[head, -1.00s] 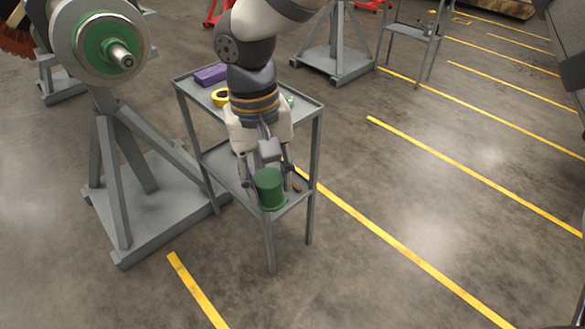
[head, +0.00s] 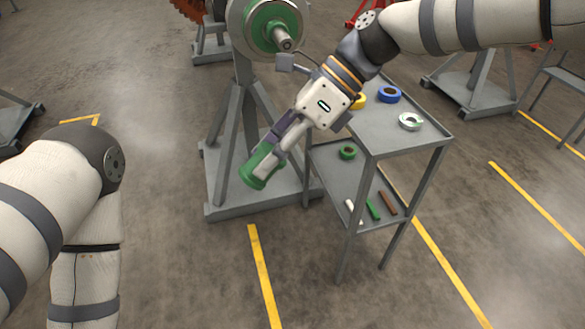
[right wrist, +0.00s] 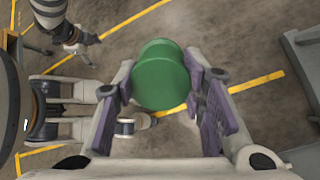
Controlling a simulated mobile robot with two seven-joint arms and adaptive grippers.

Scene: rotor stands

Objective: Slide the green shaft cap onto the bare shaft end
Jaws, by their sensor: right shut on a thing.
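The green shaft cap (head: 259,168) is held in my right gripper (head: 272,150), which is shut on it and points down and left in the head view. The cap also shows between the purple-padded fingers in the right wrist view (right wrist: 162,76). The bare shaft end (head: 283,40) sticks out of the green-faced hub (head: 262,22) on the grey stand, above the cap and apart from it. My left arm enters at the left of the head view, its gripper out of that picture. What may be my left gripper (right wrist: 78,42) shows small in the right wrist view, its jaws unclear.
The grey trolley (head: 432,140) stands right of the rotor stand (head: 215,195), under my right arm. Its top holds blue (head: 389,95), yellow and pale-green rolls. Its lower shelf holds a green ring (head: 347,152) and several small bars. The floor in front is clear.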

